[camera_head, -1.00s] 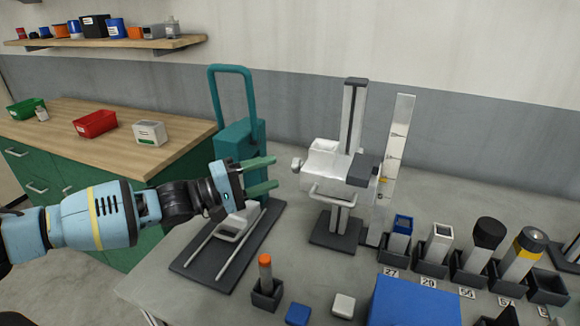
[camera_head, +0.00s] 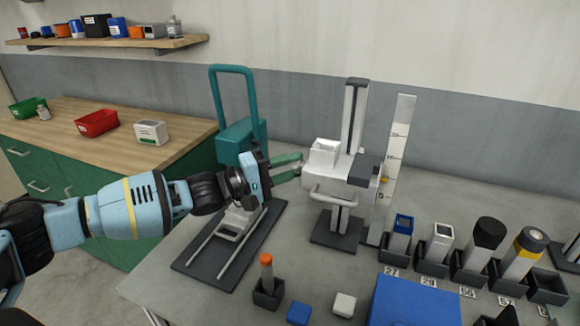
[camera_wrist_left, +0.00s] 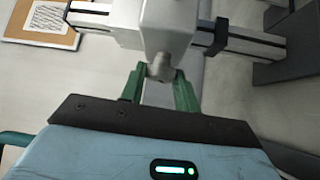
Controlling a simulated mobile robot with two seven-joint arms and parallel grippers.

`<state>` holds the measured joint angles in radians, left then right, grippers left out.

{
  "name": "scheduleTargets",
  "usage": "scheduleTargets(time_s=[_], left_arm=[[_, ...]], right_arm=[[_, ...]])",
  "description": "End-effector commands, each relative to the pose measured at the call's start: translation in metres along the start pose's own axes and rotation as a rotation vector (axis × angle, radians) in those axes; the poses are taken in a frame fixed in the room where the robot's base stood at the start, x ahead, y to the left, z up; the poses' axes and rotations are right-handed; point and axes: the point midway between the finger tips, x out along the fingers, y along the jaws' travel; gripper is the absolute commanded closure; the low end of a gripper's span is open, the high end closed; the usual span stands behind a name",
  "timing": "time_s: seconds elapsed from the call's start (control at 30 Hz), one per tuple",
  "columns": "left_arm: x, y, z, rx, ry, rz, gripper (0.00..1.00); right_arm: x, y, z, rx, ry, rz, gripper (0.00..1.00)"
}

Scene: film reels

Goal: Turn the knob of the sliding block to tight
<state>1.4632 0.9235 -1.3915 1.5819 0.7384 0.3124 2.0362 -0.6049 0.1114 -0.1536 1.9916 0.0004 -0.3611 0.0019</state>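The sliding block (camera_head: 330,178) is a white housing with a looped handle, mounted on an upright column (camera_head: 354,115) with a dark slot. Its small grey knob (camera_wrist_left: 160,68) sticks out toward my left gripper; in the head view it is mostly hidden by the fingers. My left gripper (camera_head: 296,165) is at the block's left side, with its green fingers pointing at the block. In the left wrist view the fingers (camera_wrist_left: 159,82) are apart, one on each side of the knob, with narrow gaps showing. My right gripper is out of view.
A tall scale (camera_head: 398,140) stands right of the column. A teal press-like stand (camera_head: 235,140) and a dark base with rails (camera_head: 210,262) lie behind and below my left arm. An orange-topped peg (camera_head: 266,262), a blue box (camera_head: 415,300) and several numbered holders occupy the front.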

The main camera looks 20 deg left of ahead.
Motion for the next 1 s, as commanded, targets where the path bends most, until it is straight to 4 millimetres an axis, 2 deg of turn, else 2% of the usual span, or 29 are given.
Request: scheduleTargets(time_s=[0.03, 0.1, 0.27, 0.7, 1.0], left_arm=[[0.0, 0.0, 0.0, 0.0, 0.0, 0.001, 0.83], [0.0, 0.0, 0.0, 0.0, 0.0, 0.001, 0.91], [0.0, -0.002, 0.0, 0.014, -0.001, 0.018, 0.91], [0.001, -0.012, -0.001, 0.277, 0.001, 0.284, 0.91], [0.001, -0.005, -0.001, 0.333, 0.001, 0.334, 0.91]], right_arm=[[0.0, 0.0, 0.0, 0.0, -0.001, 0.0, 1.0], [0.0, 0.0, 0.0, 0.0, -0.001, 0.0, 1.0], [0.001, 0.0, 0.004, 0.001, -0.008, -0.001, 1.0], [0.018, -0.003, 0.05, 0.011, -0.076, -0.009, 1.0], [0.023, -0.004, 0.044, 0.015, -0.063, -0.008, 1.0]])
